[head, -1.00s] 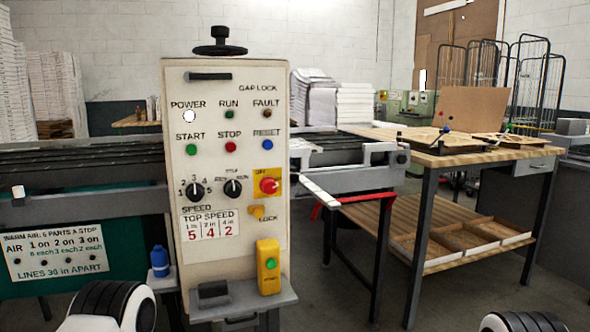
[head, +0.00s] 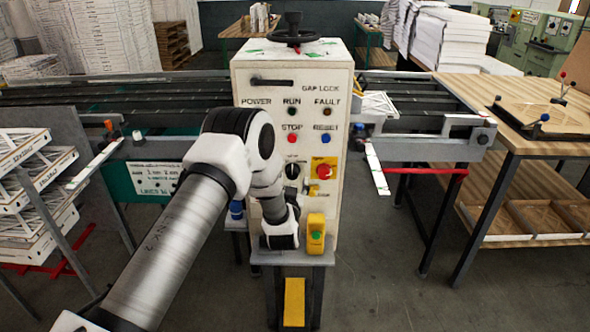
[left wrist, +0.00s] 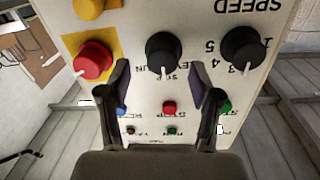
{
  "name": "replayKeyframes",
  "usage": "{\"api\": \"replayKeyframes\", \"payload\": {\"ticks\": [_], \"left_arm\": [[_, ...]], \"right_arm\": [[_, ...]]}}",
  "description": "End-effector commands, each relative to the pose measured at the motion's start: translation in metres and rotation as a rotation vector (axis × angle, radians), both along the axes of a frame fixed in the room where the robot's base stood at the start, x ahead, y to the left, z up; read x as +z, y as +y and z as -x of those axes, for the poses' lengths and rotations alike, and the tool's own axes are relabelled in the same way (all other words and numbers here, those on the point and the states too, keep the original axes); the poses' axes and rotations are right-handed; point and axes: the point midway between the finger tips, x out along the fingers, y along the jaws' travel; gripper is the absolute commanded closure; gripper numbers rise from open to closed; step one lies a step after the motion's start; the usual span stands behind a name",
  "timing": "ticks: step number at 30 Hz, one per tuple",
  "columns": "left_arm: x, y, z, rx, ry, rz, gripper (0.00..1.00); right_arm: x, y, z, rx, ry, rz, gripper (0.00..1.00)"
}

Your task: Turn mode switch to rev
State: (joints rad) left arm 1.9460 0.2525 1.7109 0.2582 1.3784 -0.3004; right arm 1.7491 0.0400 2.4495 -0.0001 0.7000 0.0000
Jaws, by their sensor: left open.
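The mode switch is a black knob (head: 292,171) on the control panel (head: 346,100). The left wrist view, where the panel lettering is upside down, shows this switch (left wrist: 163,48) in the middle of a row of controls. Its white pointer aims at the middle label, with other labels to either side. My left gripper (left wrist: 160,78) is open in front of the panel, its fingertips to either side of the knob's line; I cannot tell whether they touch it. In the head view my left arm hides the speed knob, which shows in the left wrist view (left wrist: 242,50). My right gripper is out of view.
A red rotary switch (left wrist: 93,61) on a yellow plate sits close beside the mode switch. A yellow button box (head: 315,235) stands on the shelf below. A wooden table (head: 520,150) is at the right, stacked trays (head: 25,185) at the left. Floor right of the panel is clear.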

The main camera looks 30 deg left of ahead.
Motion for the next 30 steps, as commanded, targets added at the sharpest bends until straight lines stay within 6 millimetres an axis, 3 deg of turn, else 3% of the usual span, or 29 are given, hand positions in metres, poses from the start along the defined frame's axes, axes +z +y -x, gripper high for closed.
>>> {"api": "replayKeyframes", "payload": {"ticks": [6, 13, 14, 18, 19, 30], "left_arm": [[0.001, 0.015, -0.026, 0.0, 0.0, -0.001, 0.36], [0.0, 0.015, -0.029, -0.001, 0.002, 0.0, 0.36], [0.0, 0.015, -0.029, -0.001, 0.002, 0.0, 0.4], [0.0, 0.015, -0.029, -0.001, 0.002, 0.0, 0.89], [0.0, 0.015, -0.029, -0.001, 0.002, 0.0, 0.96], [-0.002, 0.015, -0.029, 0.0, -0.012, 0.02, 0.96]], "right_arm": [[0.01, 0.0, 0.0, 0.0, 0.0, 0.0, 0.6], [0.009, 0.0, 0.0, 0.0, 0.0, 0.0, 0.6], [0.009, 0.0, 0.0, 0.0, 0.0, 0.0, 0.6], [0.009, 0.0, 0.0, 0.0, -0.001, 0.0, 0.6], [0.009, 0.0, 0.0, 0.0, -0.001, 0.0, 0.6], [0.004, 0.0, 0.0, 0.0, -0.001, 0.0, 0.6]]}}
